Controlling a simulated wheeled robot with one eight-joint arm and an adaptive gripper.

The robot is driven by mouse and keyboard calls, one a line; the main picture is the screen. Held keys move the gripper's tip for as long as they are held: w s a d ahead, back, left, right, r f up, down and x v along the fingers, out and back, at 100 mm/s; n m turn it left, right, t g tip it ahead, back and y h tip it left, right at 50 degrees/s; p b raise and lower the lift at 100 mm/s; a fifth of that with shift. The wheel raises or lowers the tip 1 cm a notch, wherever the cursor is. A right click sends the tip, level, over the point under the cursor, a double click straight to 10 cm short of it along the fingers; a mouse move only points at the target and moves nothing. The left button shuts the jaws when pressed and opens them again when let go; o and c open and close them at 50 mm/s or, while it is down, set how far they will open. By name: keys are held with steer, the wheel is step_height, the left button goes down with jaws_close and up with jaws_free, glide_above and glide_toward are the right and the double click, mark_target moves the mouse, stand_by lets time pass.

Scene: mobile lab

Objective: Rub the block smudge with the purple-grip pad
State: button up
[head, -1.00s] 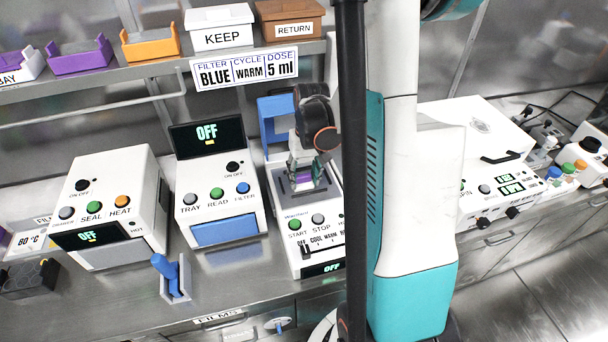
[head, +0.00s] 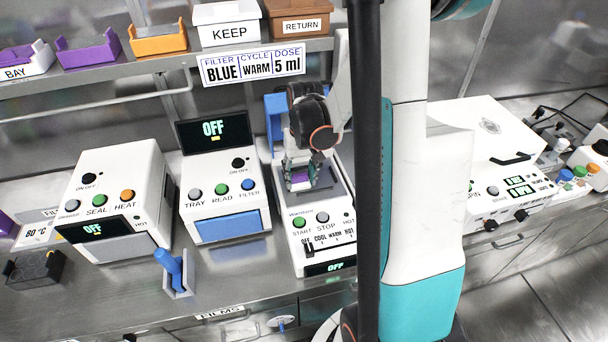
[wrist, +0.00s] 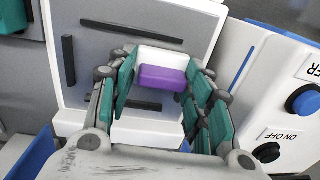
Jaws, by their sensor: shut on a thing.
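My gripper (head: 300,182) is shut on the purple-grip pad (wrist: 163,78), which has a purple grip and a white part. In the head view only a little purple of the pad shows between the fingers. The gripper is over the grey block plate (head: 326,199) on top of the white machine with the START and STOP buttons. The plate (wrist: 95,75) also shows in the wrist view, with several dark slots or bars on it. I cannot tell whether the pad touches the plate. No smudge can be made out; the pad and fingers hide part of the plate.
A blue stand (head: 274,112) is behind the machine. The reader (head: 222,190) with an OFF screen is to its left, then the sealer (head: 118,200). A blue-handled tool in a holder (head: 176,275) stands in front. A large white machine (head: 480,140) is on the right.

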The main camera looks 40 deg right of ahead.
steer(key=shift+s+d, duration=0.3)
steer(key=shift+d, duration=0.3)
steer(key=shift+s+d, duration=0.25)
steer(key=shift+d, duration=0.3)
steer(key=shift+r, duration=0.1)
steer(key=shift+d+r+p, duration=0.1)
steer(key=shift+r+p, duration=1.9)
steer(key=shift+r, duration=0.9)
steer(key=shift+c, duration=0.2)
step_height(320, 180, up, 3)
steer(key=shift+p, duration=0.95)
steer(key=shift+s, duration=0.1)
